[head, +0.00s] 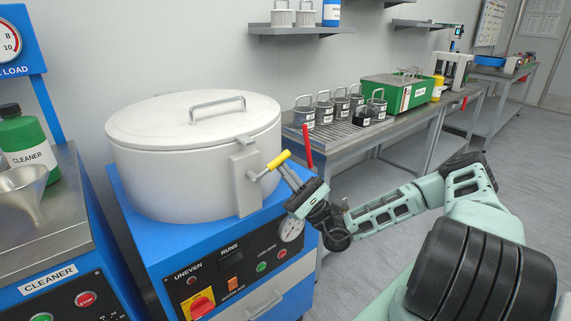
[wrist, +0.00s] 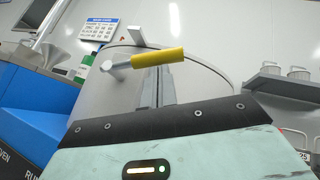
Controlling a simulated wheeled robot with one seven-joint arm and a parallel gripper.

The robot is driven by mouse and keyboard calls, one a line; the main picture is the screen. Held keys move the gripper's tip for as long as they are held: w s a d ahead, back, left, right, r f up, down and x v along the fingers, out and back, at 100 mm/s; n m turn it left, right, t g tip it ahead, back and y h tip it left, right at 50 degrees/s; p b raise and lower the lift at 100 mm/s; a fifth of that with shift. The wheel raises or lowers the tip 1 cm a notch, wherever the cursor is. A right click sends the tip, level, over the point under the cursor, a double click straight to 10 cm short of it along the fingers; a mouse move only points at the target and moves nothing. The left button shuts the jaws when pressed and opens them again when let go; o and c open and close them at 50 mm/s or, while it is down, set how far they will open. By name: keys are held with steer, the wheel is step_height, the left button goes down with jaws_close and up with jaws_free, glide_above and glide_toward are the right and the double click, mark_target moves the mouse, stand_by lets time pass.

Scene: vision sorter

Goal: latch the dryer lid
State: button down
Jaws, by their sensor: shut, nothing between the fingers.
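The dryer is a white drum (head: 165,190) on a blue cabinet. Its round lid (head: 150,128) with a metal handle lies flat on top and looks closed. A latch block (head: 245,178) is on the drum's right side, with a lever ending in a yellow grip (head: 279,159). The grip also shows in the wrist view (wrist: 158,58), lying nearly level. My gripper (head: 289,173) is shut and empty, its fingertips right by the yellow grip. In the wrist view my fingers (wrist: 155,85) point up just under the grip; I cannot tell whether they touch it.
The cabinet front has a gauge (head: 291,229), buttons and a red-yellow switch (head: 199,304). A red lever (head: 307,146) stands right of the yellow grip. A steel bench (head: 345,130) with several canisters and a green box (head: 397,93) is behind. A cleaner station with a green bottle (head: 25,145) is at left.

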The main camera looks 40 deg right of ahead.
mark_target(284, 152)
steer(key=r+n+g+y+p, duration=0.1)
steer(key=r+n+g+p, duration=0.1)
steer(key=n+g+p, duration=0.1)
steer(key=r+n+g+y+p, duration=0.1)
steer(key=r+n+g+p, duration=0.1)
steer(key=n+g+p, duration=0.2)
steer(key=r+n+g+y+p, duration=0.1)
steer(key=r+n+g+p, duration=0.1)
steer(key=n+g+p, duration=0.1)
steer(key=shift+a+n+p, duration=0.4)
steer(key=shift+n+p, duration=0.2)
steer(key=shift+p, duration=0.15)
steer(key=a+r+n+g+h+p, duration=0.1)
steer(key=n+p, duration=0.1)
steer(key=p, duration=0.1)
steer(key=a+r+n+g+h+p, duration=0.1)
steer(key=a+g+p, duration=0.1)
steer(key=p, duration=0.1)
steer(key=shift+s+r+n+p, duration=0.1)
steer(key=shift+n+p, duration=0.25)
steer(key=shift+n, duration=0.05)
steer(key=shift+a, duration=0.15)
